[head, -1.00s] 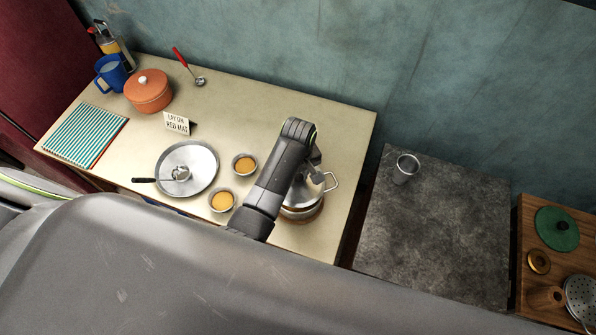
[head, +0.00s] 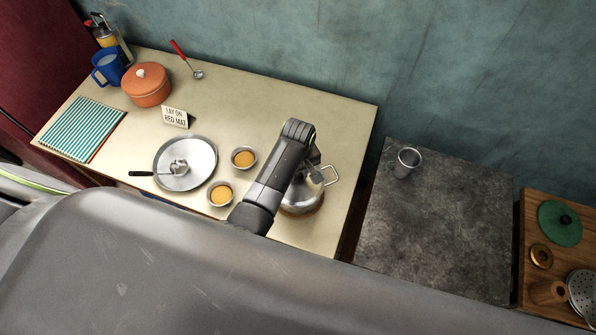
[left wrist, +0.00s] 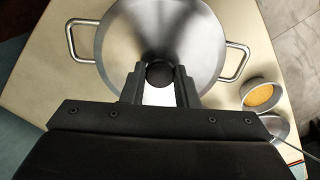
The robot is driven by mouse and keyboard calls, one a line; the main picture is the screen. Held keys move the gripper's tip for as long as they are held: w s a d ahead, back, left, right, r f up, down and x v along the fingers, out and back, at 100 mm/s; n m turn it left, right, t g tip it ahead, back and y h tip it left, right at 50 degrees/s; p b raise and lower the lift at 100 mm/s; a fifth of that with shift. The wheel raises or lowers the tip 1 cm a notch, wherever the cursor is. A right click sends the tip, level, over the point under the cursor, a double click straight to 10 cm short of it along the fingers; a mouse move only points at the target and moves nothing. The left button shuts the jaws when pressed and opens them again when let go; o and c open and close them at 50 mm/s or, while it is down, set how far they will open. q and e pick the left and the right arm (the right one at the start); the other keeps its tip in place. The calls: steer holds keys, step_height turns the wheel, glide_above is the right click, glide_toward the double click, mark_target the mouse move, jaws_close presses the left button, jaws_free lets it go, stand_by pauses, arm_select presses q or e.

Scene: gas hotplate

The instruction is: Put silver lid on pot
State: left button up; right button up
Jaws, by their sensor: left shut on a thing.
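The silver lid (left wrist: 198,40) is a round metal disc with a black knob (left wrist: 160,74). My left gripper (left wrist: 160,90) is shut on that knob in the left wrist view. The pot (head: 303,211) is at the front right of the table, under my left gripper (head: 316,175) in the head view. Its two loop handles stick out on either side of the lid in the left wrist view. The lid lies over the pot's mouth; whether it rests on the rim all round, I cannot tell. My right gripper is not in view.
Two small bowls of orange food (head: 243,158) stand left of the pot. A silver plate (head: 200,178) with a black-handled utensil, an orange pot (head: 147,86) and a sign (head: 174,116) are farther left. A grey surface with a metal cup (head: 406,163) is to the right.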

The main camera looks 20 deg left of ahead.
arm_select(q)
steer(key=shift+f+b, duration=0.35)
steer(key=shift+f, duration=0.35)
stand_by(0.3)
steer(key=o, duration=1.1)
steer(key=shift+r, duration=0.1)
